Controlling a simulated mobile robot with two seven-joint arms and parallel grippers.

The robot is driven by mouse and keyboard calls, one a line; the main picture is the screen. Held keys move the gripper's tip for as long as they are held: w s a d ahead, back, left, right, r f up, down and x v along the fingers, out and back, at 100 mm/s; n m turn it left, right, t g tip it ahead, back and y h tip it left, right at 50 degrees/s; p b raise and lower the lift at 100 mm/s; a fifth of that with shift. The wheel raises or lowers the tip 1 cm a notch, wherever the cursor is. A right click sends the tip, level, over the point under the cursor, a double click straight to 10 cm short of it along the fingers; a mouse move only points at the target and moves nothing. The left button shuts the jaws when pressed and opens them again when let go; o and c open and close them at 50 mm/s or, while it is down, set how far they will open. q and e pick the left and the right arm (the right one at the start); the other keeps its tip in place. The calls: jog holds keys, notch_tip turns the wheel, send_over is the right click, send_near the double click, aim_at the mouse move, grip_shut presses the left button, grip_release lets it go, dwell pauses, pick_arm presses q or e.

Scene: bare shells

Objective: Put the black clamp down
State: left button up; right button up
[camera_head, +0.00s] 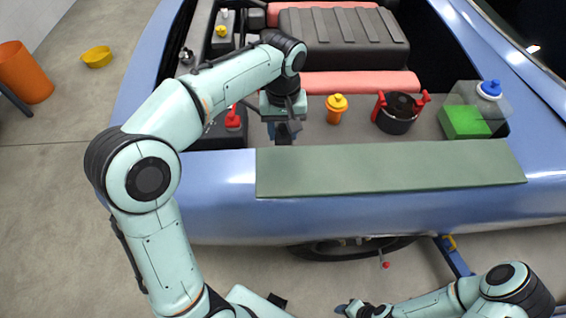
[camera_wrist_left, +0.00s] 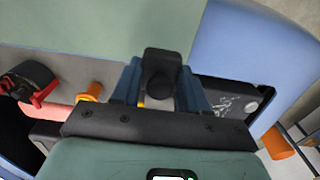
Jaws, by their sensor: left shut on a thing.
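The black clamp (camera_wrist_left: 161,72) shows between the two blue fingers of my left gripper (camera_wrist_left: 160,88) in the left wrist view. The gripper is shut on it. In the head view my left gripper (camera_head: 285,131) points down over the grey ledge of the engine bay, just behind the green mat (camera_head: 390,168). There the clamp is largely hidden by the gripper, and I cannot tell whether it touches the surface below. My right gripper (camera_head: 362,309) is low at the bottom edge of the head view, and its jaws are too small to judge.
On the ledge to the right stand an orange-yellow capped reservoir (camera_head: 336,108), a black pot with red handles (camera_head: 398,112) and a clear tank with green liquid (camera_head: 465,122). A red-topped part (camera_head: 233,120) is left of the gripper. The green mat is bare.

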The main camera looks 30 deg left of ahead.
aim_at(283, 170)
pick_arm(q)
notch_tip(283, 170, down, 14)
jog(key=shift+f+b, duration=0.15)
jog(key=shift+b, duration=0.6)
pick_arm(e)
jog(key=s+f, duration=0.2)
jog(key=shift+f, duration=0.3)
pick_arm(q)
jog(key=shift+f, duration=0.1)
jog(key=o, duration=0.6)
jog(key=shift+f, duration=0.1)
jog(key=o, duration=0.5)
jog(key=shift+c, duration=0.2)
pick_arm(e)
jog(key=shift+f, duration=0.1)
pick_arm(q)
notch_tip(283, 170, up, 12)
jog(key=shift+r+p, duration=0.25)
jog(key=shift+p, duration=0.55)
pick_arm(e)
jog(key=shift+w+r, duration=0.8)
jog(key=shift+r, duration=0.35)
pick_arm(q)
jog(key=shift+f, duration=0.1)
pick_arm(e)
jog(key=shift+s, duration=0.1)
